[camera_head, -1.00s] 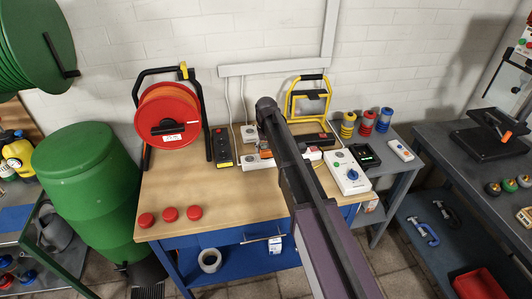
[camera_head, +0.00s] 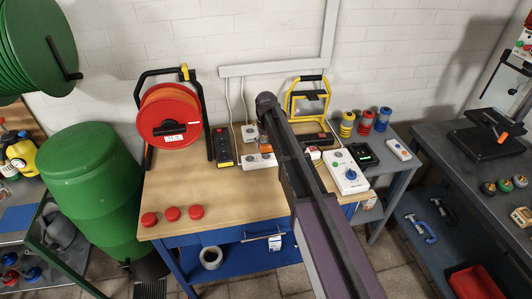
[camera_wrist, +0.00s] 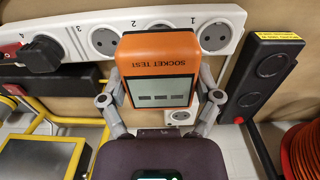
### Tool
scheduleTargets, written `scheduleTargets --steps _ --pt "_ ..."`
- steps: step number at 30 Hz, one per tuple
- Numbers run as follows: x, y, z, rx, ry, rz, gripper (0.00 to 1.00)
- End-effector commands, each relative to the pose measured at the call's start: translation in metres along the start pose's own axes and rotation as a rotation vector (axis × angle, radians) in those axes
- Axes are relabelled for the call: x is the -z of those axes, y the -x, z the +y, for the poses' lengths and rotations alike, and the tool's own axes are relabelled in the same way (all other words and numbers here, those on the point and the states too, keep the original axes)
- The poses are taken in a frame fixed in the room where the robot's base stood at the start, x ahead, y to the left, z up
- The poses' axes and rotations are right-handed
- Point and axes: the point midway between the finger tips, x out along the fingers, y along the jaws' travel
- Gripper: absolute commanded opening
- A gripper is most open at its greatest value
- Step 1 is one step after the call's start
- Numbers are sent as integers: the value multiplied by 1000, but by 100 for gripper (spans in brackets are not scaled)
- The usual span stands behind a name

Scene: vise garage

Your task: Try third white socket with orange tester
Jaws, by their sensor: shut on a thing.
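The orange tester (camera_wrist: 160,47), marked SOCKET TEST, is held between the two fingers of my gripper (camera_wrist: 160,97) in the wrist view. Its small screen (camera_wrist: 160,94) shows three dashes. The white socket strip (camera_wrist: 184,15) runs behind it, with numbers by its sockets. The tester covers part of the socket marked 2 (camera_wrist: 160,28); I cannot tell whether it touches the strip. Socket 3 (camera_wrist: 105,40) is bare, to the left of the tester. A black plug (camera_wrist: 40,54) sits in socket 4. In the head view my arm hides most of the gripper and strip (camera_head: 258,161).
A black socket strip (camera_head: 224,147) and a red cable reel (camera_head: 168,113) stand left on the wooden bench (camera_head: 215,190). A yellow-framed lamp (camera_head: 307,97) and a white switch box (camera_head: 346,171) are to the right. Red caps (camera_head: 172,214) lie near the front edge.

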Motion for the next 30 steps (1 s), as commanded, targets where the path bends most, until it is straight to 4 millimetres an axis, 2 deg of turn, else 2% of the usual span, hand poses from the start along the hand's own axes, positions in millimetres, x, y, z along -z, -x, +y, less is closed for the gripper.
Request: scheduleTargets --steps 14,30 --pt "0 14 0 0 0 0 21" --pt "0 15 -1 0 1 0 21"
